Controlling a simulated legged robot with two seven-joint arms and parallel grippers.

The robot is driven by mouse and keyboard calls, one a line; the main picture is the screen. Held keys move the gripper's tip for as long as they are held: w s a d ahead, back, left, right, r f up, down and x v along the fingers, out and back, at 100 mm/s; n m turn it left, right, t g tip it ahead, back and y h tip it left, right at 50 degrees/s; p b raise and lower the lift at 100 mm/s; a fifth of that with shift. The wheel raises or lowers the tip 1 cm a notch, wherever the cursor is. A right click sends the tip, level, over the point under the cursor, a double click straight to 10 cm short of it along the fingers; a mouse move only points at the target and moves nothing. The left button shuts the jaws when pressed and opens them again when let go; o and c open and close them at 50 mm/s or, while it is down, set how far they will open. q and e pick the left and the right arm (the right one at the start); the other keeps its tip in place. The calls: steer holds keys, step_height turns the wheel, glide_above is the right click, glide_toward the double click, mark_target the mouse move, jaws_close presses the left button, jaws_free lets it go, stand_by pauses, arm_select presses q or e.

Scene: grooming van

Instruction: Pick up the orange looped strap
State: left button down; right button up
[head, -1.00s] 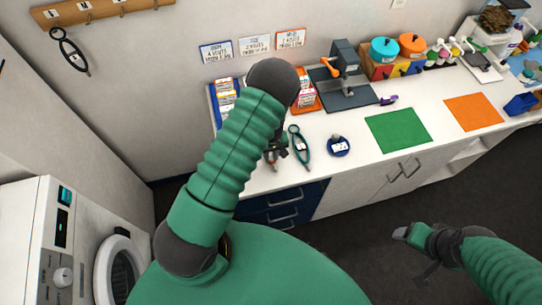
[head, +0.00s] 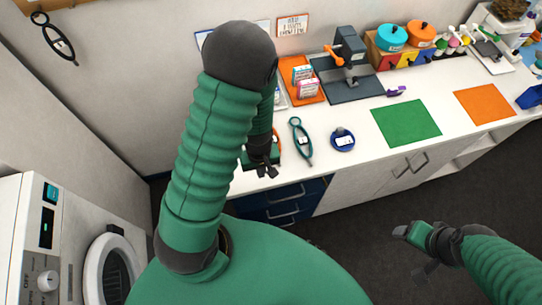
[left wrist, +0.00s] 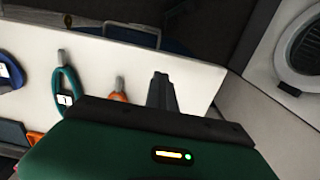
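The orange looped strap (left wrist: 118,96) lies near the counter's front edge in the left wrist view, its grey end toward the edge. My wrist housing hides its lower part there, and my left arm and gripper mostly cover that spot in the head view. My left gripper (head: 263,170) is over the counter's front edge, left of the teal looped strap (head: 300,141). In the left wrist view its dark fingers (left wrist: 161,92) are beside the orange strap, apart from it; their gap is unclear. My right gripper (head: 408,236) hangs in front of the cabinets, away from the counter.
A blue round coiled item (head: 342,140) lies right of the teal strap. A green mat (head: 406,122) and an orange mat (head: 484,104) lie farther right. An orange tray (head: 301,93) with small boxes stands behind. A washer (head: 62,240) is at lower left.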

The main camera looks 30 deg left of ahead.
arm_select(q)
steer(key=s, duration=0.2)
steer(key=s+d, duration=0.1)
steer(key=s, duration=0.1)
steer(key=shift+s+r, duration=0.15)
steer(key=shift+s, duration=0.25)
steer(key=shift+c, duration=2.2)
jaws_free()
